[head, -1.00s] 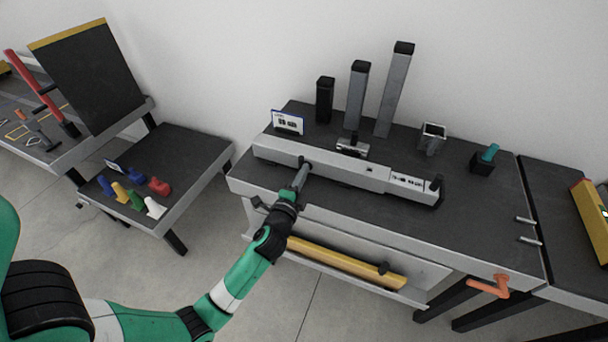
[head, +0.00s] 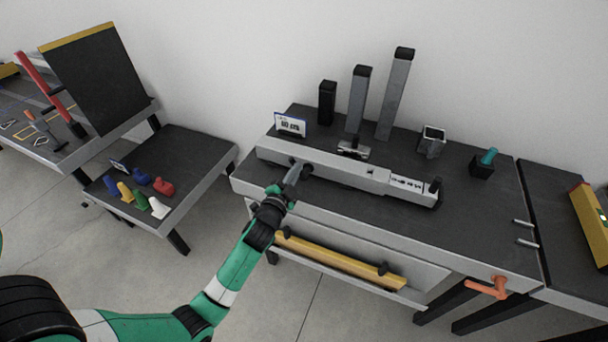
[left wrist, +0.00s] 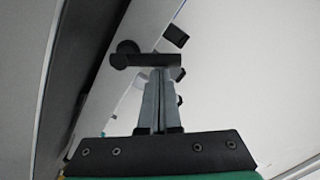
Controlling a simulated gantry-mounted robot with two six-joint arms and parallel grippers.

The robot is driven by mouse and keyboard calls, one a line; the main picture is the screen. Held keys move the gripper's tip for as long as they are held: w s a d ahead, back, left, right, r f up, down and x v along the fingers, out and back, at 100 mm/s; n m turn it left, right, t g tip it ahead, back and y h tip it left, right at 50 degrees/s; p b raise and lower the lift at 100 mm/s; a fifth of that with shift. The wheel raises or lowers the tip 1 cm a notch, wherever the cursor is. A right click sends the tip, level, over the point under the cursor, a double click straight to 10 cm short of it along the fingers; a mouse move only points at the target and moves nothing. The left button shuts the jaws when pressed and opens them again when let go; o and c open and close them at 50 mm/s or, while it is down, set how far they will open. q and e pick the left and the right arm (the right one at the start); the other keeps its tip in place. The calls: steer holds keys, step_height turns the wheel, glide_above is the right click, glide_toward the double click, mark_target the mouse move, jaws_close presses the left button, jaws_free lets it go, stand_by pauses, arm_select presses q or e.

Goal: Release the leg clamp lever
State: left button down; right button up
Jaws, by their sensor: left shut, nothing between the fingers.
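The leg clamp lever (left wrist: 145,60) is a short black bar with a round black knob at one end, on the long grey bar (head: 345,176) lying along the bench. In the head view the black lever (head: 307,171) shows beside my fingertips. My left gripper (head: 298,168) is shut and empty, its grey fingers angled up to the front side of the grey bar. In the left wrist view the closed fingers (left wrist: 158,75) end right at the lever; I cannot tell whether they touch it. My right gripper is not in view.
The dark workbench (head: 470,220) carries upright posts (head: 358,98), a small clamp block (head: 353,149) and a teal-topped block (head: 484,163). An orange crank (head: 488,287) is at its front right. A yellow beam (head: 335,260) lies below. A side table (head: 205,150) holds coloured pieces.

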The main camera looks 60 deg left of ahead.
arm_select(q)
steer(key=n, duration=0.1)
steer(key=a+n, duration=0.1)
steer(key=shift+s+f+n, duration=0.2)
steer(key=shift+s+n, duration=0.2)
steer(key=n, duration=0.2)
steer(key=shift+s+a+f+n, duration=0.3)
steer(key=shift+s+a+f, duration=0.05)
steer(key=shift+a+f, duration=0.05)
steer(key=shift+s+a+f+n+t+h, duration=0.2)
steer(key=shift+f+n, duration=0.25)
steer(key=shift+n, duration=0.75)
steer(key=shift+s+a+f+n+t+h, duration=0.1)
steer(key=shift+s+a+f+n+h, duration=0.25)
steer(key=shift+n, duration=0.85)
steer(key=shift+w+f, duration=0.1)
steer(key=shift+w, duration=0.05)
steer(key=shift+r+p, duration=0.45)
steer(key=shift+p, duration=0.1)
steer(key=s+d+r+p, duration=0.3)
steer(key=s+d+p, duration=0.2)
steer(key=s+d, duration=0.2)
steer(key=shift+s+r, duration=0.25)
steer(key=shift+s, duration=0.35)
